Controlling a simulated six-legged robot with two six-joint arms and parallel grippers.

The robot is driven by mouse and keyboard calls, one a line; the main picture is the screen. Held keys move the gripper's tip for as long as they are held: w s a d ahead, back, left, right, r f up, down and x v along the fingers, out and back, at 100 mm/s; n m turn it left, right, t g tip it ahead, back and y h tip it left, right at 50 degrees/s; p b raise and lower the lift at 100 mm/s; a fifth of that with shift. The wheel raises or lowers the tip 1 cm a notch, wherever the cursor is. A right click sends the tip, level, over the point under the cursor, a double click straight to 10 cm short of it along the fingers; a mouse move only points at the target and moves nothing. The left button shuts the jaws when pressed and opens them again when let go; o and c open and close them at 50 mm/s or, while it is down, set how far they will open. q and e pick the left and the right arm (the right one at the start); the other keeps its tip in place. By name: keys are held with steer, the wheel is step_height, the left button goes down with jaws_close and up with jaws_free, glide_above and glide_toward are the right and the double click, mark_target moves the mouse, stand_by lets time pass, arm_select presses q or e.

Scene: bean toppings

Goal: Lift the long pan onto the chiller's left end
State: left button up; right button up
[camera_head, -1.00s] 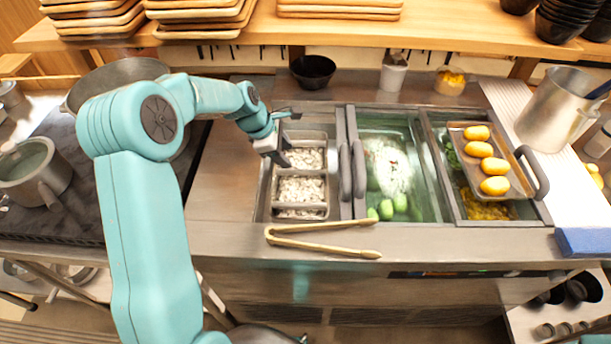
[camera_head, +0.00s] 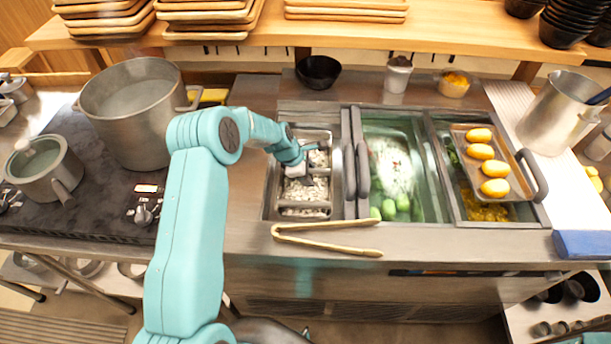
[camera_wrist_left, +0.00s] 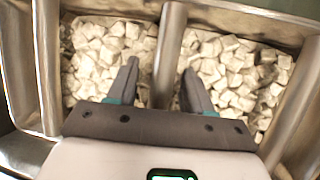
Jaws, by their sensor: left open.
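A long steel pan (camera_head: 303,204) sits in the leftmost well of the chiller (camera_head: 400,238). Crossbars split it into compartments holding white cubes. My left gripper (camera_head: 298,170) reaches down over the pan's middle, open. In the left wrist view its fingers (camera_wrist_left: 160,80) stand apart, one on each side of a steel crossbar (camera_wrist_left: 168,55), with white cubes (camera_wrist_left: 108,52) on both sides. I cannot tell whether the fingers touch the bar. The chiller's left end (camera_head: 237,195) is a bare flat steel top beside the well. My arm hides part of the pan's far left.
Wooden tongs (camera_head: 325,250) lie on the front ledge, close to the pan. Dark handles (camera_head: 362,170) stand just right of it. A large pot (camera_head: 135,115) and a lidded pot (camera_head: 45,170) stand on the stove at left. A black bowl (camera_head: 318,72) sits behind.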

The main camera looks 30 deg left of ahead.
arm_select(q)
steer(key=shift+w+d, duration=0.1)
steer(key=shift+f+b, duration=0.2)
steer(key=shift+b, duration=0.1)
jaws_close()
steer(key=shift+f, duration=0.1)
stand_by(1.3)
